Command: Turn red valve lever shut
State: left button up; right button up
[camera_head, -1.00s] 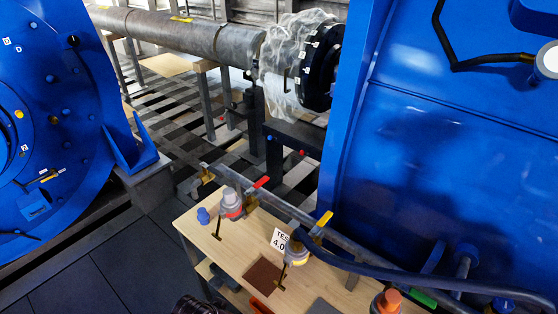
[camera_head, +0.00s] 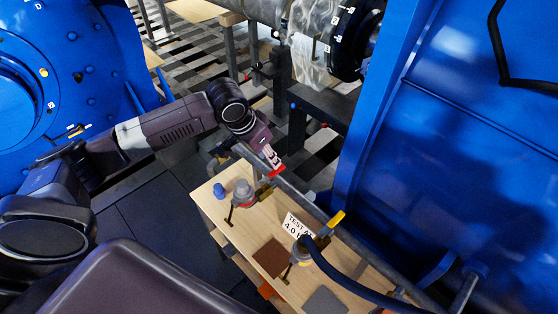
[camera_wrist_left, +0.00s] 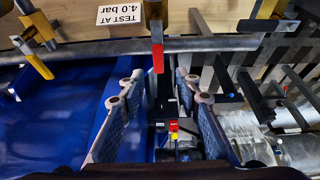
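The red valve lever (camera_head: 277,170) sits on the pipe (camera_head: 310,207) along the bench's far edge. It points across the pipe, away from the bench. In the left wrist view the red lever (camera_wrist_left: 157,56) hangs past the pipe, with its red end near the gap between the fingertips. My left gripper (camera_head: 268,152) is at the lever's outer end in the head view. In the left wrist view my left gripper (camera_wrist_left: 158,84) has its fingers spread, with nothing clamped between them. Whether a finger touches the lever is unclear. My right gripper is not in view.
A yellow lever (camera_head: 337,218) also stands across the pipe, further right. A white "TEST AT 4.0 bar" sign (camera_head: 296,225) and a grey-capped valve fitting (camera_head: 244,193) are on the wooden bench (camera_head: 222,226). A blue hose (camera_head: 345,280) and a large blue housing (camera_head: 465,165) lie to the right.

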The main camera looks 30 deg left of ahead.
aim_at(275, 171)
pick_arm(q)
jog(key=p+x, duration=0.1)
jog(key=x, duration=0.4)
jog(key=shift+d+f+p, duration=0.15)
jog(key=shift+f+p, duration=0.15)
jog(key=shift+f, duration=0.1)
jog(key=shift+w+f, duration=0.15)
jog(key=shift+f, duration=0.2)
jog(key=shift+c, duration=0.9)
grip_shut()
